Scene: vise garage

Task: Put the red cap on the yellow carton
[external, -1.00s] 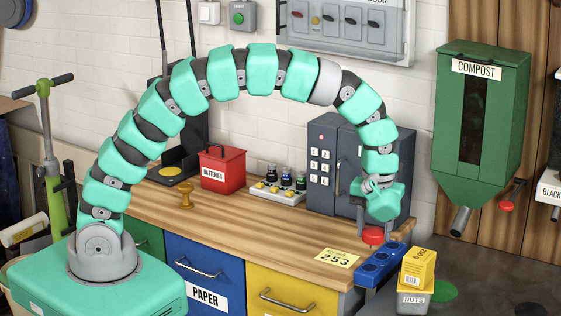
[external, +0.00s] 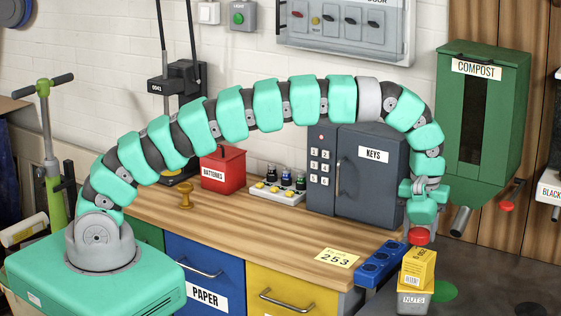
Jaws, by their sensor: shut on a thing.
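My gripper (external: 420,226) points down at the right end of the bench and is shut on the red cap (external: 419,237). The yellow carton (external: 417,268) stands tilted in the grey nuts bin (external: 413,301). The cap is just above the carton's top in the picture. I cannot tell whether a small gap is left between them. The fingers are small here and partly hidden by the gripper body.
A blue tray with round recesses (external: 379,264) sits at the bench's right end, left of the carton. The dark grey key safe (external: 363,170) stands behind. The green compost bin (external: 484,120) hangs on the wall to the right.

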